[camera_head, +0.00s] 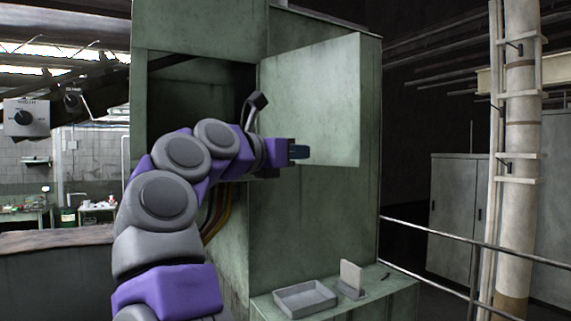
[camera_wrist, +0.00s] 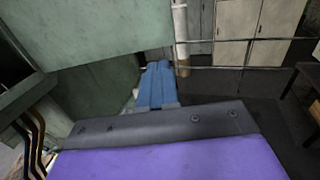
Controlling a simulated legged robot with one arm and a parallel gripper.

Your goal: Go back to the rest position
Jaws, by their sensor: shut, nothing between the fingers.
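My gripper (camera_head: 303,152) is at the end of my purple and grey arm, in front of the open cabinet door (camera_head: 318,95) in the head view. Its blue fingers (camera_wrist: 157,84) lie together in the wrist view, shut with nothing between them. The green machine cabinet (camera_head: 320,215) stands behind my arm. Its door is swung open to the right of a dark opening (camera_head: 185,100). In the wrist view a green panel (camera_wrist: 90,35) fills the upper left. I cannot tell whether the gripper touches the door.
A ledge at the cabinet's lower front holds a grey tray (camera_head: 305,299) and a small upright plate (camera_head: 351,275). A railing (camera_head: 450,238) and a pale column (camera_head: 518,150) stand to the right. A control knob box (camera_head: 27,118) is at the left. Hoses (camera_head: 217,212) hang below the opening.

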